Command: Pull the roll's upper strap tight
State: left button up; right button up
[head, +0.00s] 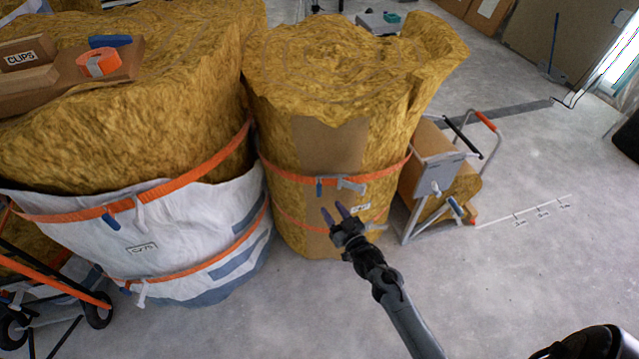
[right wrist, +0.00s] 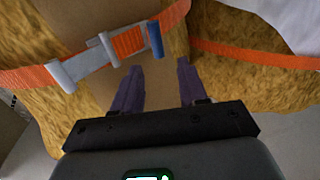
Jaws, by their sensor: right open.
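The roll (head: 345,90) is a tall yellow-brown insulation roll standing upright in the middle of the head view. Its orange upper strap (head: 385,172) runs around it, with a grey buckle (head: 350,186) and a blue tab (head: 319,188) in front of a brown paper strip. My right gripper (head: 334,211) is open and empty, just below the buckle and tab. In the right wrist view its two fingers (right wrist: 158,78) point at the paper, with the upper strap (right wrist: 25,78), buckle (right wrist: 82,66) and blue tab (right wrist: 155,40) beyond them. My left gripper is out of view.
A lower orange strap (head: 290,220) circles the roll. A white-wrapped bundle (head: 190,230) stands close on the left, with a board carrying an orange tape roll (head: 98,64) on top. A cart (head: 440,175) stands close on the right.

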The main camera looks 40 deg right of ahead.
aim_at(320, 191)
jog(key=w+b, duration=0.1)
jog(key=w, duration=0.1)
jog(key=w+d+b, duration=0.1)
jog(key=w, duration=0.2)
jog(key=w+d, duration=0.1)
jog(key=w, duration=0.2)
jog(key=shift+w+b, duration=0.25)
jog(key=shift+b, duration=0.15)
jog(key=shift+w+d, duration=0.2)
jog(key=shift+w, duration=0.6)
jog(key=shift+c, duration=0.3)
grip_shut()
